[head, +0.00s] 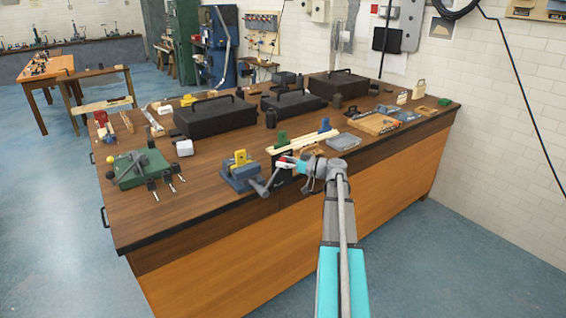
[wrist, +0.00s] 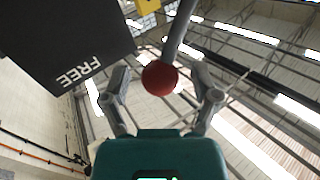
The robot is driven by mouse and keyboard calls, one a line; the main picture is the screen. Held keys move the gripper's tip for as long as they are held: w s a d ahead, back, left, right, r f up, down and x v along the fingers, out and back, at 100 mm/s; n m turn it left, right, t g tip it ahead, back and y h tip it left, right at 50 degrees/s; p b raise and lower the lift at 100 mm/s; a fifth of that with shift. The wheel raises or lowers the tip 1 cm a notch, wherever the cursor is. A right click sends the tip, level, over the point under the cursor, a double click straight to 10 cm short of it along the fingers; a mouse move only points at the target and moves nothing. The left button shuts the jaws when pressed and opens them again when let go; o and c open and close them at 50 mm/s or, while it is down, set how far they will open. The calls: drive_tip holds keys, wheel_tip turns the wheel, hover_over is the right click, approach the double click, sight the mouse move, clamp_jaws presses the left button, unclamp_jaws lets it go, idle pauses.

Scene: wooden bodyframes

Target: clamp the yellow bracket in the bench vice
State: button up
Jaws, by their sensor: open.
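The blue bench vice (head: 241,177) stands near the front edge of the workbench. The yellow bracket (head: 239,159) sits upright at its jaws; I cannot tell from here how tightly it is held. A grey handle bar with a red ball knob (wrist: 160,78) reaches toward my gripper (head: 287,163). In the wrist view, my gripper (wrist: 160,88) is open, with one finger on each side of the red knob and gaps on both sides. A black block (wrist: 65,40) beside it reads "FREE". A bit of yellow (wrist: 147,5) shows at the top edge.
The workbench (head: 215,208) is crowded. A green device (head: 140,168) with a yellow knob stands left of the vice. Wooden strips (head: 300,143) on coloured supports lie behind my gripper. Black toolboxes (head: 213,116) stand farther back. The floor in front is clear.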

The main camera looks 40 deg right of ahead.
drive_tip(key=shift+w, duration=0.1)
clamp_jaws()
idle(0.4)
drive_tip(key=shift+a+f, duration=0.1)
